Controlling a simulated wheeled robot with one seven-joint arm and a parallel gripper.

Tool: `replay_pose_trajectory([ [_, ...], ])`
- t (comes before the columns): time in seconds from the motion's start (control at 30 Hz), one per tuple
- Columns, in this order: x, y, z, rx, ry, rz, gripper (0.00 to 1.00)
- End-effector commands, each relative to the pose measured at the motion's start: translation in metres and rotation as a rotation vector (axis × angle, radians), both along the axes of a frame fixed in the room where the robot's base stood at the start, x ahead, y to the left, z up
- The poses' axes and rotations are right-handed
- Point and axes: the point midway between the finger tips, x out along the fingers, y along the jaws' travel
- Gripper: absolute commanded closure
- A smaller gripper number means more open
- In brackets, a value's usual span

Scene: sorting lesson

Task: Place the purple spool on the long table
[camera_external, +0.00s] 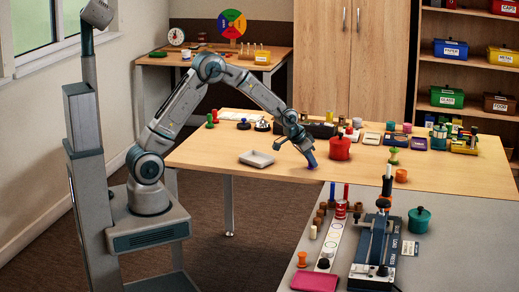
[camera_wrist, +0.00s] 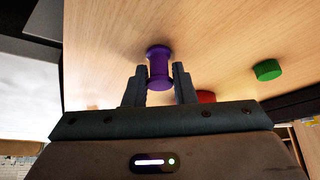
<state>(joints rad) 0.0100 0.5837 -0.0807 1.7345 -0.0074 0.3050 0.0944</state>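The purple spool (camera_wrist: 159,68) stands between the two fingers of my gripper (camera_wrist: 160,80) in the wrist view. The fingers sit close against both its sides, level with its wider near end. In the external view my gripper (camera_external: 307,151) points down near the front edge of the long table (camera_external: 215,150), with the purple spool (camera_external: 312,166) at its tip. The spool is at or just above the wooden top; I cannot tell whether it touches.
A red pot (camera_external: 340,149) stands just right of my gripper. A pale tray (camera_external: 257,159) lies to the left. A green disc (camera_wrist: 267,70) shows in the wrist view. A grey table (camera_external: 450,260) with several items is in front. Bare wood lies between tray and gripper.

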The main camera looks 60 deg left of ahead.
Motion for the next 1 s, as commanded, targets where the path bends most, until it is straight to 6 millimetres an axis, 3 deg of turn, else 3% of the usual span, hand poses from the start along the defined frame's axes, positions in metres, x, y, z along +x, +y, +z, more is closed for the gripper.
replay_pose_trajectory([
  [0.07,0.000,0.000,0.000,0.000,0.000,0.000,0.57],
  [0.47,-0.001,0.000,0.007,0.000,0.000,0.000,0.57],
  [1.0,-0.049,0.008,0.091,-0.001,-0.001,0.001,0.57],
])
